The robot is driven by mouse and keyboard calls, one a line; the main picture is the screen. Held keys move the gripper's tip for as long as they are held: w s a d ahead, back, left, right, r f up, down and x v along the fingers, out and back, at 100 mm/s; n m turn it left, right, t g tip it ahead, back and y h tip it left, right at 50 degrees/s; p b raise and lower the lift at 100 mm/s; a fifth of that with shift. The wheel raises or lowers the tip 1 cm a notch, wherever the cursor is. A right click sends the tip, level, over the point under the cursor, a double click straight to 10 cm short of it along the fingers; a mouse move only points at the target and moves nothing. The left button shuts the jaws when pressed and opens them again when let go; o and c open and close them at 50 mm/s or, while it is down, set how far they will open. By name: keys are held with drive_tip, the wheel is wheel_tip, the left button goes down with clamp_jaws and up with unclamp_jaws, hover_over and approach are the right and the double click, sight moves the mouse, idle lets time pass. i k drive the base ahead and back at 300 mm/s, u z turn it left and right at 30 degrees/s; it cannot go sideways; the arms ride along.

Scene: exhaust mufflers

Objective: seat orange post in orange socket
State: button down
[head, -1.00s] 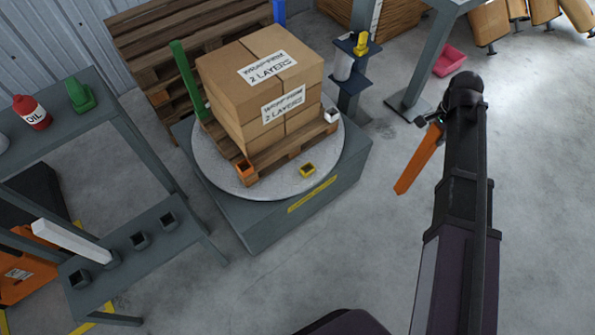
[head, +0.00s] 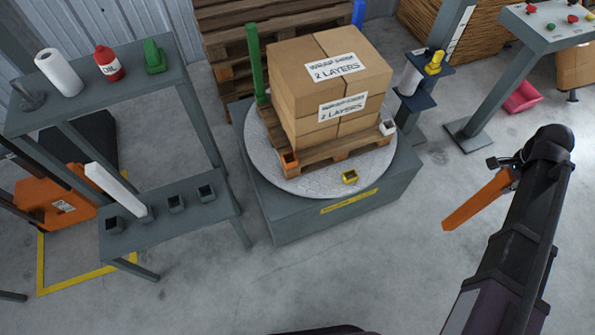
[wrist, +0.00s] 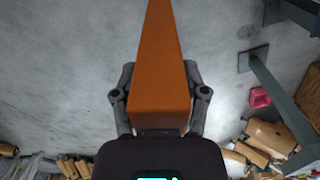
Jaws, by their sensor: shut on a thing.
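My gripper (head: 508,169) is shut on the orange post (head: 474,203), held in the air at the right, well apart from the turntable. The post tilts down to the left in the head view. In the wrist view the orange post (wrist: 160,60) extends away between both fingers (wrist: 160,95). The orange socket (head: 289,160) is a small open-topped box at the front left corner of the pallet (head: 335,155) on the round turntable (head: 300,185). It looks empty. A green post (head: 254,65) stands upright at the pallet's back left.
Stacked cartons (head: 330,85) fill the pallet. A yellow socket (head: 350,177) and a white socket (head: 387,128) sit at its other corners. A rack (head: 190,225) with a white post (head: 115,187) stands left. Open floor lies between turntable and arm.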

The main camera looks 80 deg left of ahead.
sight(328, 88)
drive_tip(key=z, duration=0.05)
drive_tip(key=k, duration=1.6)
drive_tip(key=u, duration=1.45)
drive_tip(key=i, duration=0.75)
drive_tip(key=z, duration=0.1)
